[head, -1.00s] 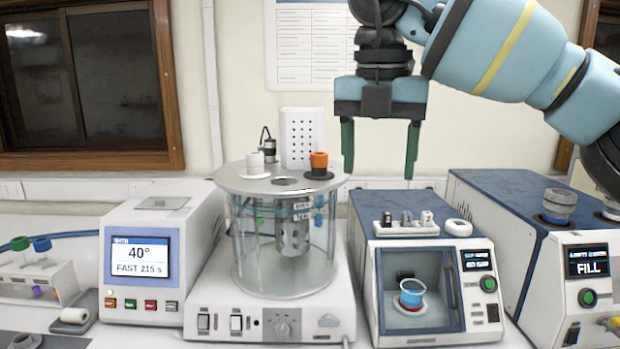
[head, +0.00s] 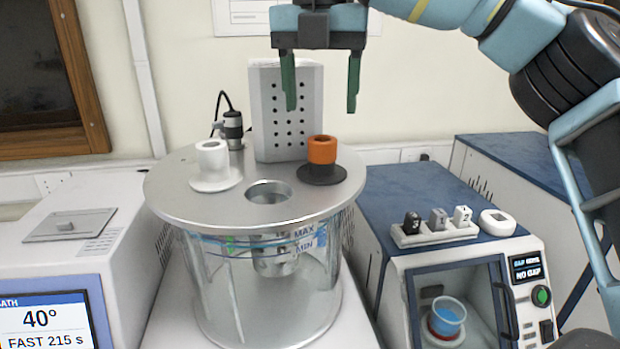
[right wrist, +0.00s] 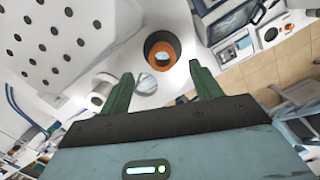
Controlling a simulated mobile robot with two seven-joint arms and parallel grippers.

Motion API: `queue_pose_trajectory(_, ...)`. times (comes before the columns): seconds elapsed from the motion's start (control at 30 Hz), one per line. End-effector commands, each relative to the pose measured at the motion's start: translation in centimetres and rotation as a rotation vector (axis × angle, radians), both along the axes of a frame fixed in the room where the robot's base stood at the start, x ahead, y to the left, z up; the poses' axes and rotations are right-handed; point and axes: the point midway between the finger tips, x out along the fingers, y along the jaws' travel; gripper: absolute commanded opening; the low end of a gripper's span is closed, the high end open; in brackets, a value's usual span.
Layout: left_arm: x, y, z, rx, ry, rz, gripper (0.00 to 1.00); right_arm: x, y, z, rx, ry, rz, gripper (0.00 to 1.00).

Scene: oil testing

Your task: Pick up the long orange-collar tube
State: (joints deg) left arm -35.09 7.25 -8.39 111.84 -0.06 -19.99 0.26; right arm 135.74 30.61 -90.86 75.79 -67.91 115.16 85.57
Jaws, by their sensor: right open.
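The orange collar (head: 322,150) of the long tube stands upright on a dark ring in the round metal lid (head: 180,195) of the glass bath. The tube below the lid is hard to make out. My right gripper (head: 322,98) is open and empty, its two green fingers pointing down above and apart from the orange collar. In the right wrist view the orange collar (right wrist: 162,50) shows from above, ahead of the spread fingers (right wrist: 158,88), with its hollow top visible. My left gripper is not in view.
A white-collared tube (head: 212,158) stands at the lid's left, with an open hole (head: 268,192) between. A perforated white box (head: 284,110) rises close behind the lid. A blue-topped machine (head: 450,200) with a small rack (head: 436,232) stands right.

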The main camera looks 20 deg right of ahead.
Motion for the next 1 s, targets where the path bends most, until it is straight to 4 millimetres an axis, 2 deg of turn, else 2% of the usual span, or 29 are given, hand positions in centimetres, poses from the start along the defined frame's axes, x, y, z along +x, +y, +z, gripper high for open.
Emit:
queue_pose_trajectory(0.17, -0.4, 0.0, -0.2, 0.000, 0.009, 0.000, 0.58, 0.0, 0.0, -0.3, 0.000, 0.001, 0.001, 0.64)
queue_pose_trajectory(0.43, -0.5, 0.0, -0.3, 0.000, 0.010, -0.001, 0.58, 0.2, -0.2, -2.5, 0.001, 0.003, 0.002, 0.64)
queue_pose_trajectory(0.67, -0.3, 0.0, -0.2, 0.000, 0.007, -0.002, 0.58, 0.3, -0.2, -3.1, 0.000, 0.001, 0.000, 0.64)
queue_pose_trajectory(1.0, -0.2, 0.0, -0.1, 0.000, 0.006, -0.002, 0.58, 0.5, -0.5, -7.2, 0.000, 0.000, -0.001, 0.64)
